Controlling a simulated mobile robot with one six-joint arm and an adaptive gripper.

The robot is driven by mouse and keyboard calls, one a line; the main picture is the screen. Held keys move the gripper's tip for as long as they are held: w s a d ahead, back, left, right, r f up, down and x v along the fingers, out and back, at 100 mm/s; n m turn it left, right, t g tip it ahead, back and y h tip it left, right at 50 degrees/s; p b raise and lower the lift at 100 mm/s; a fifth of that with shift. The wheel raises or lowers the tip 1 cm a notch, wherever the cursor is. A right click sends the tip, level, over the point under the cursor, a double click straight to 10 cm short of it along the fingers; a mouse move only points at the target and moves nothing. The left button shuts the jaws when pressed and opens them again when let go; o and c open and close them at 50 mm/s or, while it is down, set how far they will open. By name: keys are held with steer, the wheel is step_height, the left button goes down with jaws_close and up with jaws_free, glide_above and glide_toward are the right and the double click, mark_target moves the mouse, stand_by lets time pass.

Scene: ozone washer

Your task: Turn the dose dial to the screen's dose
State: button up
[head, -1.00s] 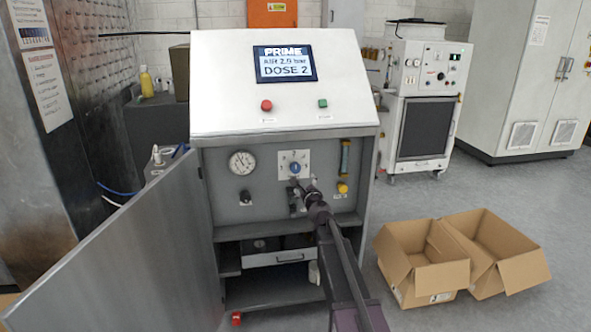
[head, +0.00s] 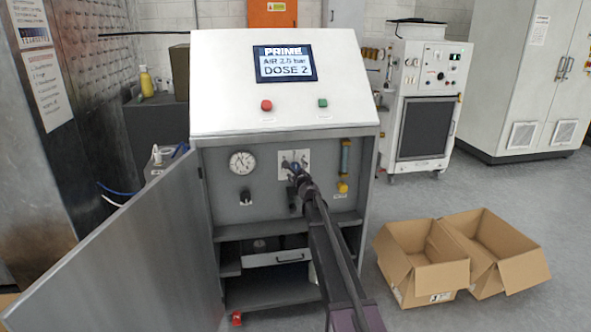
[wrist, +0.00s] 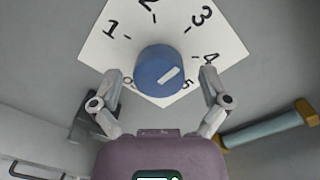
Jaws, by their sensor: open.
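The screen (head: 284,63) on the white sloped panel reads PRIME, AIR 2.5 bar, DOSE 2. The dose dial (wrist: 158,68) is a round blue knob with a white mark, on a white plate (wrist: 110,40) numbered from 0 to 5. The mark slants towards the upper right, roughly towards the 3 and 4 side; I cannot tell the exact number. My gripper (wrist: 160,76) is open, with one fingertip on each side of the dial, apart from it in the picture. In the head view my gripper (head: 296,174) hides most of the dial.
A pressure gauge (head: 242,162) and a black knob (head: 245,196) sit left of the dial. A flow tube (head: 345,156) and a yellow knob (head: 342,187) sit to its right. The cabinet door (head: 130,250) stands open at left. Cardboard boxes (head: 415,283) lie at right.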

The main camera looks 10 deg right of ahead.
steer(key=shift+w, duration=0.45)
steer(key=c, duration=1.1)
steer(key=shift+c, duration=0.2)
steer(key=shift+n, duration=0.3)
steer(key=n, duration=0.8)
steer(key=shift+w+a+n+p, duration=0.1)
steer(key=shift+n+p, duration=0.25)
steer(key=shift+n, duration=0.05)
